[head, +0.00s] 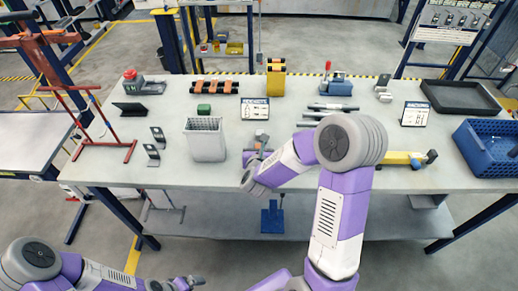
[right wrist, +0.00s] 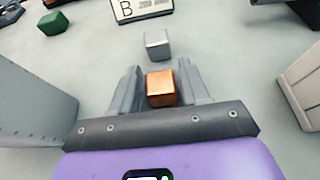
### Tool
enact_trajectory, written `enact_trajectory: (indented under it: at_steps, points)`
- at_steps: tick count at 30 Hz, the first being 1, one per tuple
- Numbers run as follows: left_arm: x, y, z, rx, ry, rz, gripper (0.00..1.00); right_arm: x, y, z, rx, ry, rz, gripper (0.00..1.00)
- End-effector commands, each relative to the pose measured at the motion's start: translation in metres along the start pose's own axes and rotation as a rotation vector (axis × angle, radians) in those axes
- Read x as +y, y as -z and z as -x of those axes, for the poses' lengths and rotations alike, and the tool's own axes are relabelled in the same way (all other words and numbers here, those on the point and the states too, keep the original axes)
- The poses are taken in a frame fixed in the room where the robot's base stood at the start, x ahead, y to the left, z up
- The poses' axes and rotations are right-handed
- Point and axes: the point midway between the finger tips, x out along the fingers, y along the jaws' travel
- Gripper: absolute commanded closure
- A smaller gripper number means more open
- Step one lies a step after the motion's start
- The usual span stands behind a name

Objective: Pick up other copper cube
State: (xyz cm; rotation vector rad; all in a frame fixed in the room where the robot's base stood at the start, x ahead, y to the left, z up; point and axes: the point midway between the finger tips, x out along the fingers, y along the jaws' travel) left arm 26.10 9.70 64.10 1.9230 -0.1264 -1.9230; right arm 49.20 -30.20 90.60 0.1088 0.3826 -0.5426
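A copper cube (right wrist: 161,89) sits on the grey table between the two fingers of my right gripper (right wrist: 161,86) in the right wrist view. The fingers stand on both sides of it with narrow gaps, so the gripper looks open. In the head view my right gripper (head: 257,158) is low over the table, right of the grey bin, and the cube cannot be made out there. My left gripper (head: 180,285) is at the bottom edge of the head view, away from the table; its fingers are too small to read.
A silver cube (right wrist: 158,43) lies just beyond the copper cube. A green block (head: 203,109) and a small sign (head: 255,108) stand farther back. The grey bin (head: 206,143) is left of my right gripper. A blue crate (head: 487,150) is at the right end.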

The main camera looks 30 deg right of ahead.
Motion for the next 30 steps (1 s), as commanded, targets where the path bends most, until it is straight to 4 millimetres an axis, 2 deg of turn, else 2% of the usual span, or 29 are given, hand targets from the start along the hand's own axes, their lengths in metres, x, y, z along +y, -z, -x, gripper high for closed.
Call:
enact_trajectory:
  at_steps: [1, 6, 9, 18, 30]
  points:
    - [0.0, 0.0, 0.0, 0.0, 0.0, 0.0, 0.02, 0.0, 0.0, 0.0, 0.0, 0.0, 0.0, 0.63]
    - [0.0, 0.0, 0.0, 0.0, 0.0, 0.0, 0.02, 0.0, 0.0, 0.0, 0.0, 0.0, 0.0, 0.89]
    - [0.0, 0.0, 0.0, 0.0, 0.0, 0.0, 0.02, 0.0, 0.0, 0.0, 0.0, 0.0, 0.0, 1.0]
    - [0.001, 0.0, 0.002, 0.0, 0.0, 0.0, 0.02, 0.0, -0.008, 0.003, -0.004, 0.0, -0.001, 1.0]
    - [0.008, -0.001, 0.022, 0.0, 0.0, 0.0, 0.02, 0.0, -0.078, 0.032, -0.006, -0.001, -0.002, 1.0]
